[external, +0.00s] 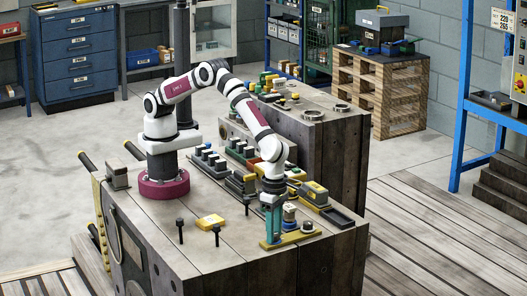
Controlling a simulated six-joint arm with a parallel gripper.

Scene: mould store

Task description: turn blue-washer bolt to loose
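A yellow plate (297,238) lies on the top of the near block, toward its right front. A dark-topped bolt or knob (289,213) stands on it with a bluish band below its head; it looks like the blue-washer bolt, but it is small. A smaller bolt (307,227) stands to its right. My gripper (273,241) points down with teal fingers at the plate's left end, just left of the bluish-banded bolt. The fingers look close together. Whether anything is between them is hidden at this size, and so is any loose or tight marking.
A yellow-and-black tool (314,193) and a dark tray (340,217) lie behind and right. Rows of small coloured parts (210,160) fill the back.

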